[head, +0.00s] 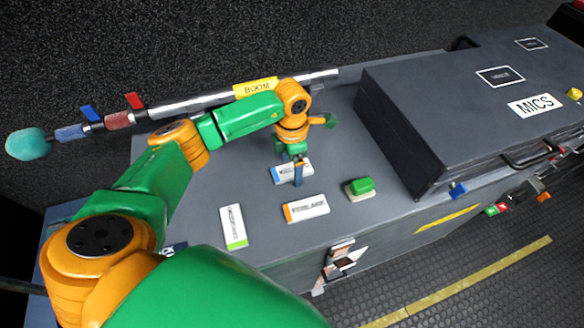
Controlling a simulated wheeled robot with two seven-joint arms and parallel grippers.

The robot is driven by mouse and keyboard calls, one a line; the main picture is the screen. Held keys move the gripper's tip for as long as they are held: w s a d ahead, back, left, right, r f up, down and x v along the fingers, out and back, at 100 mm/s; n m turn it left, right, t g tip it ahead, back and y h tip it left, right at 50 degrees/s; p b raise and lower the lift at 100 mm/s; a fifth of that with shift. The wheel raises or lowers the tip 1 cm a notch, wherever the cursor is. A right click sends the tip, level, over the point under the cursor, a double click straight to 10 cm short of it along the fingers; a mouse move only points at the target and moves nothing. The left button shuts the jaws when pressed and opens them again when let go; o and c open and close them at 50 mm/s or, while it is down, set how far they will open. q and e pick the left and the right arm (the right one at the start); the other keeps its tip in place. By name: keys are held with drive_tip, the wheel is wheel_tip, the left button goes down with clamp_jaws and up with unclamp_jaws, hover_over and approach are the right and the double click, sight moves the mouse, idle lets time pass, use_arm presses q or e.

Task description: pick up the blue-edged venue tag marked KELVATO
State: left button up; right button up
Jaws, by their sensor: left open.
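The blue-edged tag (283,172) lies flat on the grey top, white with a blue left edge. Its lettering is partly covered by my gripper and too small to read. My left gripper (298,170) is open and points down right over this tag, its fingers overlapping the tag's middle in the picture. I cannot tell whether the fingers touch it. An orange-edged tag (306,208) lies just below it in the picture, and a green-edged tag (233,227) lies to the lower left. My right gripper is not in view.
A green block on a pale base (361,186) sits right of the tags. A dark case marked MICS (400,120) stands at the right. A boom pole (200,103) with a teal tip lies along the back.

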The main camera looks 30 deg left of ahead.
use_arm(q)
drive_tip(key=c, duration=1.4)
